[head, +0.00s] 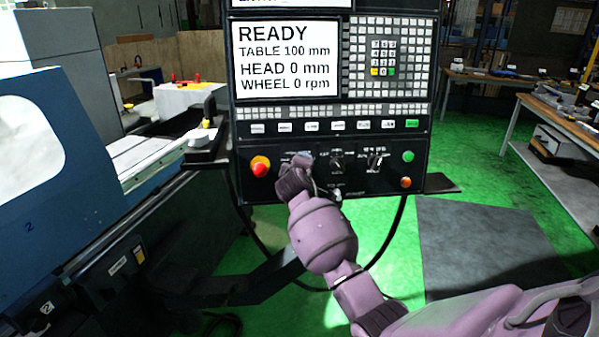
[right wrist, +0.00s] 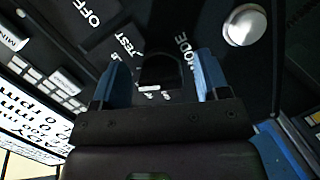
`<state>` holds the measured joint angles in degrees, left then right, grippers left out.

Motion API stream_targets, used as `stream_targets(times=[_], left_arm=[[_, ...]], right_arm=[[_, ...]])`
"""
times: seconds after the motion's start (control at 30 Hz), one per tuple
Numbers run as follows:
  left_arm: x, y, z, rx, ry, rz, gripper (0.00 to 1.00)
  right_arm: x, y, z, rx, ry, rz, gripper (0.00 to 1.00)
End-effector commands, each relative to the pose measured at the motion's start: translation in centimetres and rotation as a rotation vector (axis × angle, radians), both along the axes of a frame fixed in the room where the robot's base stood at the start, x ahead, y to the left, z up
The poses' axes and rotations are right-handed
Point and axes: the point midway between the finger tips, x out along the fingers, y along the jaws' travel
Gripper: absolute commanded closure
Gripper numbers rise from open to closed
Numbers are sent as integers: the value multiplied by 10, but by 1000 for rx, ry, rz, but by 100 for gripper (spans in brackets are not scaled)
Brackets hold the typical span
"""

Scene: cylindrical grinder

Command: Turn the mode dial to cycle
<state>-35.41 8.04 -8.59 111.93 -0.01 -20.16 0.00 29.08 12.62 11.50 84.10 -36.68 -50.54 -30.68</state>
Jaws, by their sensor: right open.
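The mode dial (right wrist: 160,70) is a dark round knob on the black control panel (head: 222,190), with white lettering including MODE beside it in the right wrist view. My right gripper (right wrist: 160,64) has its two blue fingers apart, one on each side of the dial. A gap shows between the dial and the fingers; whether either touches cannot be told. In the head view my right wrist covers the dial and the fingertips. My left gripper is not in view.
The screen (head: 287,60) reads READY. A red stop button (head: 260,167) is left of my wrist; two other dark dials (head: 337,162) (head: 375,161) and green (head: 407,156) and orange (head: 405,182) buttons are right. A silver round part (right wrist: 245,25) is near the fingers.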

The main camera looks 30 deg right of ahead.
Motion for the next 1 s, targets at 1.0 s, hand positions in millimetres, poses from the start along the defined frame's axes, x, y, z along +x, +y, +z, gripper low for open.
stream_targets(times=[1.0], left_arm=[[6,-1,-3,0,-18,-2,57]], right_arm=[[-81,65,25,1,2,0,31]])
